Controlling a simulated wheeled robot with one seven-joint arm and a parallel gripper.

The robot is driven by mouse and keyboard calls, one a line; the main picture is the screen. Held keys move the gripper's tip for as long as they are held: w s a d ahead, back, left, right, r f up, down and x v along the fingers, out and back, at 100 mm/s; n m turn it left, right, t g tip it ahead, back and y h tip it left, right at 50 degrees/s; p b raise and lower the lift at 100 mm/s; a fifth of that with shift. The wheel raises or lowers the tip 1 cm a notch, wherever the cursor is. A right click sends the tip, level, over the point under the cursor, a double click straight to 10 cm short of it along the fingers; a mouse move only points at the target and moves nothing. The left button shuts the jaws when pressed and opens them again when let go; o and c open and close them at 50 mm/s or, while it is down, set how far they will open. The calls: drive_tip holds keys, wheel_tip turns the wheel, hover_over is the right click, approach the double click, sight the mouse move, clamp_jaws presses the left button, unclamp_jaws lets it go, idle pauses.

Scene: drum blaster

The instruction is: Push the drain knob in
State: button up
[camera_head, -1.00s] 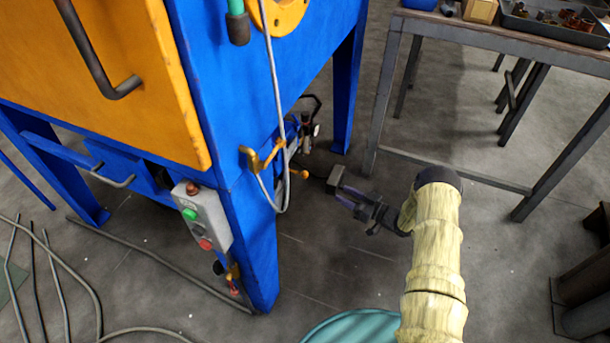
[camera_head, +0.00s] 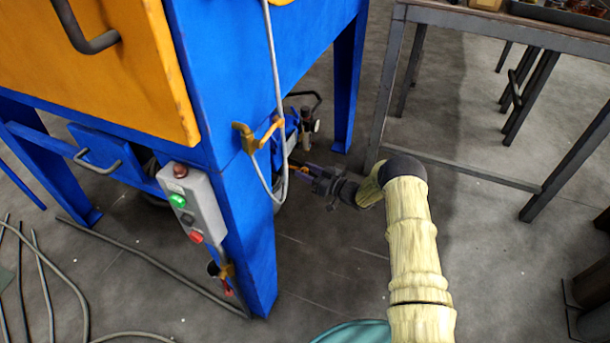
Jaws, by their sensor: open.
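The blue drum blaster cabinet (camera_head: 255,240) stands at the left on angled legs. Behind its front leg is a small blue unit with a dark fitting (camera_head: 307,120), under the cabinet. My gripper (camera_head: 303,172) points left, low beside this unit, just right of the hanging grey hose. A small orange part shows at its fingertips; whether they touch it is too small to tell. I cannot make out the drain knob for certain. The jaws look small and dark, and they are open.
A grey control box (camera_head: 193,205) with green and red buttons is on the front leg. A yellow hook (camera_head: 257,138) holds the grey hose (camera_head: 277,75). A steel table (camera_head: 470,20) stands at the right. Rods and cables lie on the floor at left.

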sight(286, 165)
drive_tip(key=shift+w+a, duration=0.3)
drive_tip(key=shift+a, duration=0.15)
drive_tip(key=shift+c, duration=0.4)
clamp_jaws()
drive_tip(key=shift+b+x, duration=0.3)
drive_tip(key=shift+x, duration=0.6)
drive_tip(key=shift+a+r, duration=0.1)
drive_tip(key=shift+a, duration=0.4)
